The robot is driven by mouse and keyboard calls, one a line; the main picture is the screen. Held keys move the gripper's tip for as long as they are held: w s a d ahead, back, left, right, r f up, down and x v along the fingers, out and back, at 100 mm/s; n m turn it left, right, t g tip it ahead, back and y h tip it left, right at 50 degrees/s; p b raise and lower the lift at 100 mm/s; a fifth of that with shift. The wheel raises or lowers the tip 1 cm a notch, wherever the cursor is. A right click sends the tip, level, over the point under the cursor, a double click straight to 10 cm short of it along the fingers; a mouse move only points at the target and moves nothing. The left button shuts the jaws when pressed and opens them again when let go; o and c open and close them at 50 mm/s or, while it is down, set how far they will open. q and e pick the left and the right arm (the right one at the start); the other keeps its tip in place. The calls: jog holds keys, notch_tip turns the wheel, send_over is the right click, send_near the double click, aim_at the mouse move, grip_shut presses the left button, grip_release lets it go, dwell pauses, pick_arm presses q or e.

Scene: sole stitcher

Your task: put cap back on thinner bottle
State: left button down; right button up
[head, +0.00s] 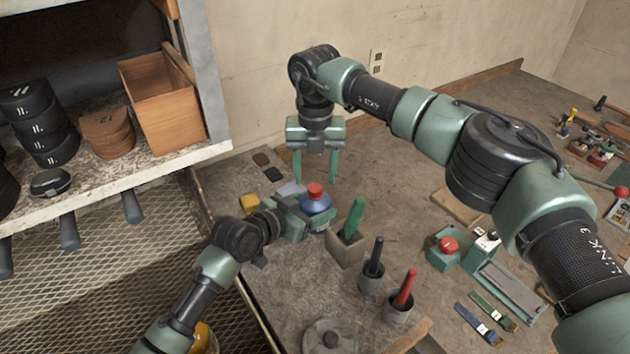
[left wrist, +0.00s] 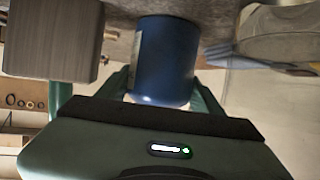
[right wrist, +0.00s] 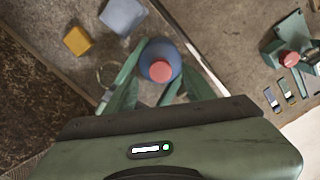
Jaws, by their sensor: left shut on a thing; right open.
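The thinner bottle (head: 316,205) is blue and stands upright on the bench in the head view. A red cap (head: 316,190) sits on its top; whether it is fully seated I cannot tell. My left gripper (head: 305,216) is shut on the bottle's body from the left, and the left wrist view shows the blue body (left wrist: 165,62) between its fingers. My right gripper (head: 316,178) is open and empty, pointing down just behind the bottle. In the right wrist view the red cap (right wrist: 161,71) and blue shoulder (right wrist: 160,54) show beyond the open fingers.
A block holding a green-handled tool (head: 346,248) stands close right of the bottle. Cups with a black handle (head: 373,270) and a red handle (head: 402,300) stand nearer. A yellow block (head: 249,202) lies left. A shelf (head: 110,176) borders the bench's left side.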

notch_tip(320, 180, up, 9)
dwell(0.3)
pick_arm(q)
jog(key=shift+c, duration=1)
grip_release()
pick_arm(e)
jog(key=shift+f, duration=0.1)
pick_arm(q)
jog(key=b+v, duration=0.1)
jog(key=v, duration=0.5)
jog(key=shift+s+a+r+b, duration=0.1)
jog(key=shift+s+a+b, duration=0.15)
jog(key=shift+a+b, duration=0.05)
jog(key=shift+s+a+r, duration=0.25)
jog(key=shift+s, duration=0.1)
pick_arm(e)
jog(key=shift+f, duration=0.85)
